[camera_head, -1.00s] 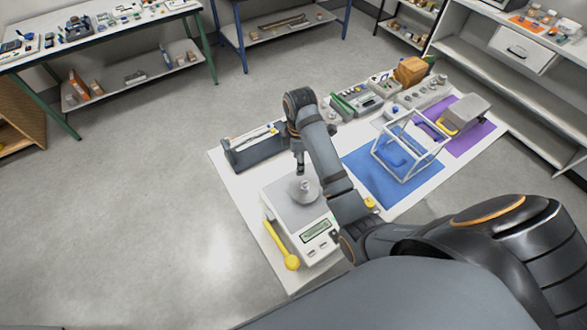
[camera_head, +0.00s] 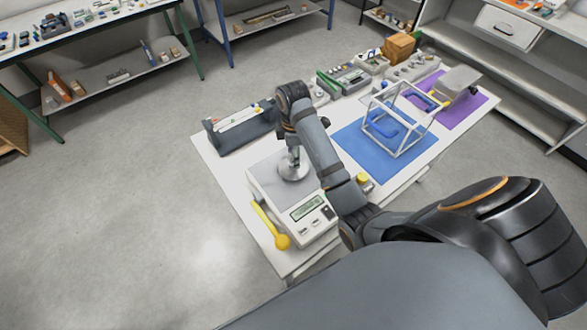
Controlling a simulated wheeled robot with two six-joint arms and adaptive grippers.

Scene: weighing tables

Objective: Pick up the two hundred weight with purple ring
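A silver metal weight (camera_head: 293,170) stands upright on the pan of a white digital scale (camera_head: 306,222) at the near left of the table. No purple ring can be made out on it. My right gripper (camera_head: 292,153) points down at the weight's top knob, and its fingers look to be at or touching the knob. The fingers are too small and too covered by the arm to tell whether they are shut on it. My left gripper is not in view.
A yellow spoon-like tool (camera_head: 269,226) lies along the scale's left side. A grey box (camera_head: 241,131) stands behind the scale. A white open frame (camera_head: 396,118) stands on a blue mat (camera_head: 358,151). A purple mat (camera_head: 468,112) lies farther right.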

